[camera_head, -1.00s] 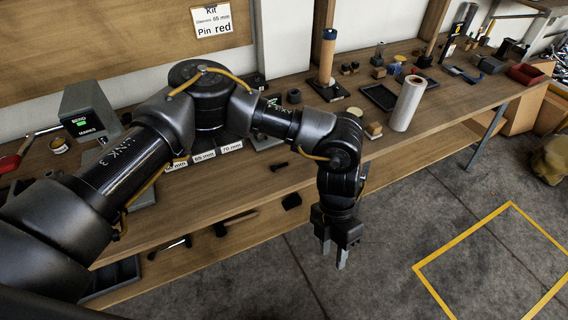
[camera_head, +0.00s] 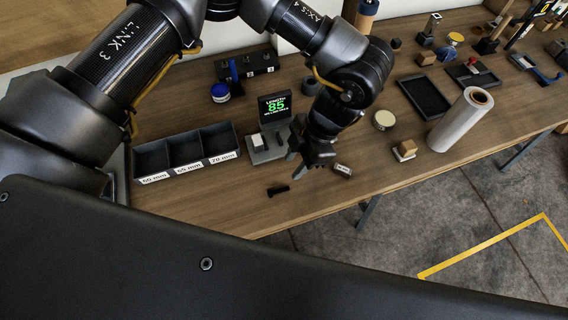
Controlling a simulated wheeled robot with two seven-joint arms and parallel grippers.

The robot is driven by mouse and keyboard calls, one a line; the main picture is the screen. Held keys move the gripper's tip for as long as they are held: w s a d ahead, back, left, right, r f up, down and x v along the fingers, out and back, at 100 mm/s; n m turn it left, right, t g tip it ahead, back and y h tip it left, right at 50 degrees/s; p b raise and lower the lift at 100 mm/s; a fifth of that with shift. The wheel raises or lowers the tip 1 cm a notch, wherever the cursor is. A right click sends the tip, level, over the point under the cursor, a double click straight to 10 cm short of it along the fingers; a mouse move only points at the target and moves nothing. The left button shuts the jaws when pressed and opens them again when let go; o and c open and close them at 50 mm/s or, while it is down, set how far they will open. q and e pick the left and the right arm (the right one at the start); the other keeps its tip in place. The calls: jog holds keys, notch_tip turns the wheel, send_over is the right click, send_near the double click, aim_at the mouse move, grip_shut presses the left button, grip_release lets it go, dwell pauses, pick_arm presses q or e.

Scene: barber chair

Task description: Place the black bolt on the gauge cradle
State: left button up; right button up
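The black bolt (camera_head: 278,190) lies on its side on the bench near the front edge, in front of the gauge. The gauge display (camera_head: 274,106) is lit green and reads length 85. Its grey cradle (camera_head: 264,155) sits below the display, with a small white block at its left; no bolt shows on it. My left gripper (camera_head: 312,168) points down over the bench, right of the cradle and up and right of the bolt. Its fingers look parted, with nothing visible between them. My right gripper is not in view.
A small labelled block (camera_head: 342,170) lies beside my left gripper. Bench around the bolt is clear.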

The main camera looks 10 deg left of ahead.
aim_at(277, 190)
pick_arm(q)
jog(key=x, duration=0.2)
jog(key=p+x, duration=0.1)
jog(key=x, duration=0.1)
jog(key=shift+s+f, duration=0.1)
jog(key=shift+s, duration=0.25)
jog(key=shift+w+a+f, duration=0.1)
jog(key=shift+f, duration=0.35)
jog(key=shift+s+a+f+p, duration=0.15)
jog(key=shift+s+p, duration=0.2)
jog(key=shift+p, duration=0.15)
jog(key=p+x, duration=0.2)
jog(key=x, duration=0.1)
jog(key=shift+f, duration=0.35)
jog(key=shift+s+a+f, duration=0.15)
jog(key=shift+a+f, duration=0.05)
jog(key=shift+f, duration=0.35)
grip_shut()
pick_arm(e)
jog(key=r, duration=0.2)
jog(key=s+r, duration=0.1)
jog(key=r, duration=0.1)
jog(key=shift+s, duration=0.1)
